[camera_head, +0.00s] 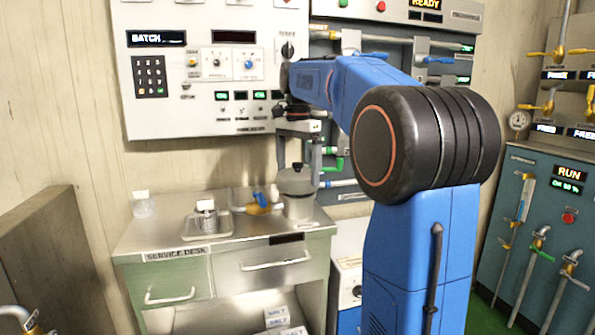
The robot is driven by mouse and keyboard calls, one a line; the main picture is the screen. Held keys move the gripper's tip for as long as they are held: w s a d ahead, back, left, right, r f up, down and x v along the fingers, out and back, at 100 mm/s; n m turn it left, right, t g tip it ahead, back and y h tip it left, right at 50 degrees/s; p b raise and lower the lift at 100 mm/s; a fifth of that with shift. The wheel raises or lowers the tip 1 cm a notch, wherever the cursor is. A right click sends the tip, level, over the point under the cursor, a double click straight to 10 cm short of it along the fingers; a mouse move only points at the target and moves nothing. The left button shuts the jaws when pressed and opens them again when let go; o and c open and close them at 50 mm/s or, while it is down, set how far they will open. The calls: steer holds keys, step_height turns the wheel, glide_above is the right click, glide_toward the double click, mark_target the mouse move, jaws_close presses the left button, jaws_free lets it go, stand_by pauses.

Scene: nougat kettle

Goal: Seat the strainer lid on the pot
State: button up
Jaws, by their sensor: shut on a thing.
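The pot (298,209) is a small metal vessel standing near the right end of the service desk (222,258). The strainer lid (296,184) is a grey disc with a dark knob, directly over the pot's mouth. My gripper (298,165) points down from above, with one finger on each side of the knob, shut on the strainer lid. The lid hides the pot's rim, and I cannot tell whether the lid touches it or hangs just above.
A metal tray (193,233) with a small jar (206,215) sits left of the pot. A blue and yellow item (259,204) lies between them. The control panel (207,65) is on the wall behind.

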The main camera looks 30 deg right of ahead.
steer(key=shift+f, duration=1.35)
stand_by(2.0)
steer(key=o, duration=0.8)
steer(key=shift+o, duration=0.2)
steer(key=shift+r, duration=0.1)
steer(key=shift+r, duration=3.9)
